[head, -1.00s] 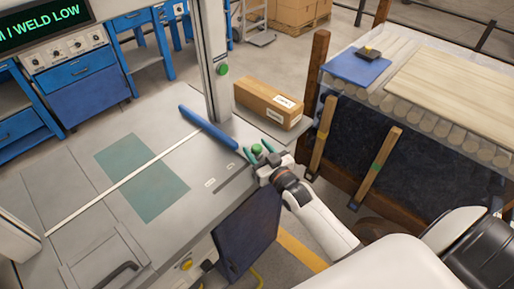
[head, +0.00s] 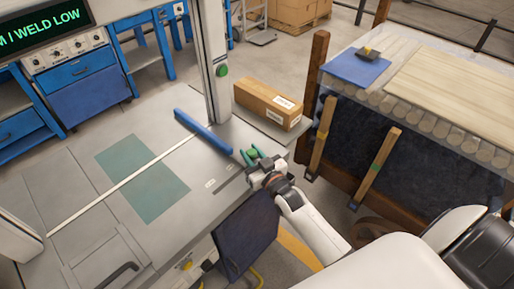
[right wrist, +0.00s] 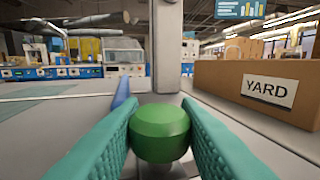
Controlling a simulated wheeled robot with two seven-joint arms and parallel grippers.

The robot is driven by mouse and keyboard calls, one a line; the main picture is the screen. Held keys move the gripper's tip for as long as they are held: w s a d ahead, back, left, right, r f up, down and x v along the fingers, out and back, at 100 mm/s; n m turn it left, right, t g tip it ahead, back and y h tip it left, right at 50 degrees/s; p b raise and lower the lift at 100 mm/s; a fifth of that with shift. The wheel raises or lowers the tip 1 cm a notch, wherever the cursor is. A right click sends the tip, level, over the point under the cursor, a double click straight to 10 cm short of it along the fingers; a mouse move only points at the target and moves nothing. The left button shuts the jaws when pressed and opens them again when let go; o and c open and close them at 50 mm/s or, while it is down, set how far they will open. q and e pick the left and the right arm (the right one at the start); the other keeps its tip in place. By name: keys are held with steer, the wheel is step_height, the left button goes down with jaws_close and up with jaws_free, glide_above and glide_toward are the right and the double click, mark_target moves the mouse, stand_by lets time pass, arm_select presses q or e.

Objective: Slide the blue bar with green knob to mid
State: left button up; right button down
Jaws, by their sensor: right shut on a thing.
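The blue bar (head: 203,131) lies on the grey bench top, running from beside the upright post toward my right gripper. Its near end also shows behind the knob in the right wrist view (right wrist: 124,92). The green knob (head: 252,154) is at the bench's right side, and it fills the middle of the right wrist view (right wrist: 160,132). My right gripper (head: 251,157) is shut on the green knob, with one teal finger on each side of it. The slot or scale under the knob is mostly hidden. My left gripper is not in view.
A grey post (head: 214,65) stands behind the bar. A cardboard box (head: 268,103) marked YARD sits to the right of the bar. A green mat (head: 142,178) lies flat on the bench. A roller table (head: 395,85) stands at the right.

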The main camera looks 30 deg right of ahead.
mark_target(239, 174)
steer(key=a, duration=0.2)
steer(key=s+a, duration=0.1)
steer(key=s+a+p, duration=0.1)
steer(key=a, duration=0.1)
steer(key=shift+a, duration=0.35)
steer(key=shift+d, duration=0.1)
steer(key=c, duration=1.1)
jaws_free()
steer(key=s, duration=0.4)
steer(key=s+b, duration=0.1)
steer(key=s, duration=0.3)
steer(key=s+d, duration=0.1)
steer(key=s, duration=0.3)
steer(key=shift+b, duration=0.35)
steer(key=shift+f, duration=0.1)
